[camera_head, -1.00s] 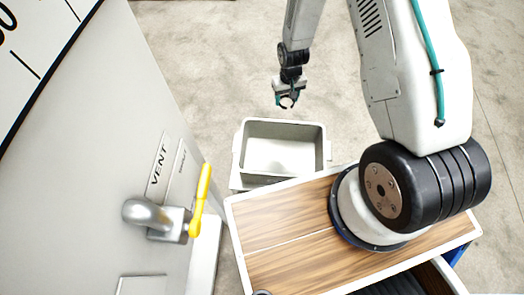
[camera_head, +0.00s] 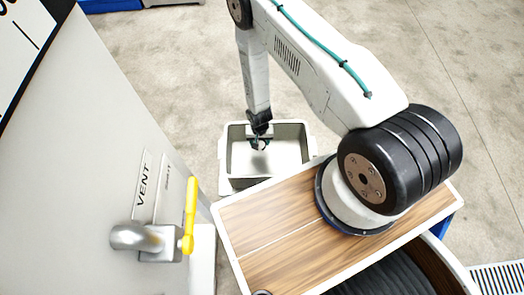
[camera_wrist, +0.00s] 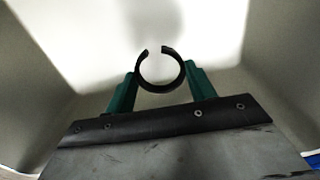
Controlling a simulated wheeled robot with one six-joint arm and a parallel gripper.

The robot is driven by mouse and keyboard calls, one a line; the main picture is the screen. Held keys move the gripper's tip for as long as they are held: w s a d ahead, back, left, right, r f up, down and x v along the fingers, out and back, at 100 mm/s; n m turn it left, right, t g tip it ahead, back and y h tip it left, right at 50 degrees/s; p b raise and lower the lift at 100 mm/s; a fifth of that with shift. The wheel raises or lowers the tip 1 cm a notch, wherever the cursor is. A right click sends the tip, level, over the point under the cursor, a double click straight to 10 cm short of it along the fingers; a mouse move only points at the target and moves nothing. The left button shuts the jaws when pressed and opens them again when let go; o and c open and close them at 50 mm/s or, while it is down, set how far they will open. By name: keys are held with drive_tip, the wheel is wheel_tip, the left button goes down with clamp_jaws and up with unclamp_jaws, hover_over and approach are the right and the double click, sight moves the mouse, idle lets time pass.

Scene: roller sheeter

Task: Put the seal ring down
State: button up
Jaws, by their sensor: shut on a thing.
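The seal ring (camera_wrist: 141,83) is a dark ring with a gap at its far side, seen in the wrist view. My gripper (camera_wrist: 160,80) has its green fingers shut on the ring from both sides. In the head view my gripper (camera_head: 259,143) is over the grey bin (camera_head: 309,143), and the ring there is small and hard to make out. The wrist view shows the bin's pale inner walls (camera_wrist: 245,70) around the gripper, with a soft shadow on the floor beyond the ring. I cannot tell the exact gap between ring and bin floor.
A wooden-topped surface (camera_head: 265,215) with a white edge carries my arm's base, just in front of the bin. A grey panel (camera_head: 80,170) marked VENT stands at left, with a yellow-handled valve (camera_head: 190,215). Open concrete floor (camera_head: 190,60) lies behind the bin.

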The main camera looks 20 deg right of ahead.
sight(260, 147)
drive_tip(key=shift+f, duration=2.75)
drive_tip(key=shift+f, duration=0.15)
drive_tip(key=o, duration=1)
drive_tip(key=shift+c, duration=0.2)
